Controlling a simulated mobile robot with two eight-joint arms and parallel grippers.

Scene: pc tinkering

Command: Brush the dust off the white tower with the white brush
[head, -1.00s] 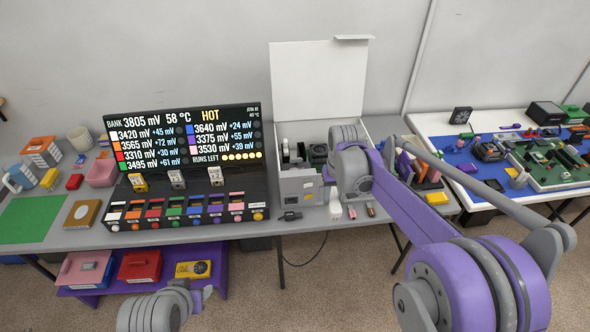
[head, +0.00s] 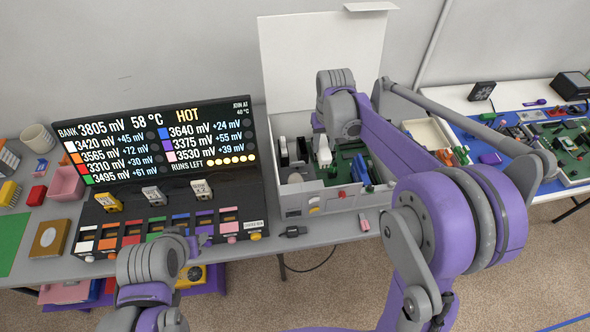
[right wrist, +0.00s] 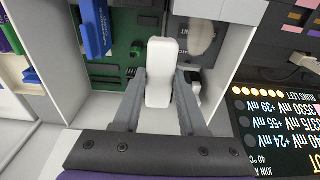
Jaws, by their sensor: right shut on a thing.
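The white tower (head: 292,204) stands open on the bench, its white panel (head: 318,55) raised behind it. My right gripper (right wrist: 160,100) is shut on the white brush (right wrist: 160,65) inside the tower's opening. The brush also shows in the head view (head: 325,151). In the right wrist view a grey, fuzzy dust patch (right wrist: 201,36) lies just right of the brush, near a green board (right wrist: 135,35); I cannot tell whether the brush touches anything. My left gripper (head: 196,242) is low at the left, in front of the bench; its jaws are not clear.
A black battery bank with a screen (head: 160,140) and coloured slots stands close left of the tower. A small pink item (head: 364,222) and a black connector (head: 292,231) lie on the bench's front edge. A pale tray (head: 430,135) is right of the tower.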

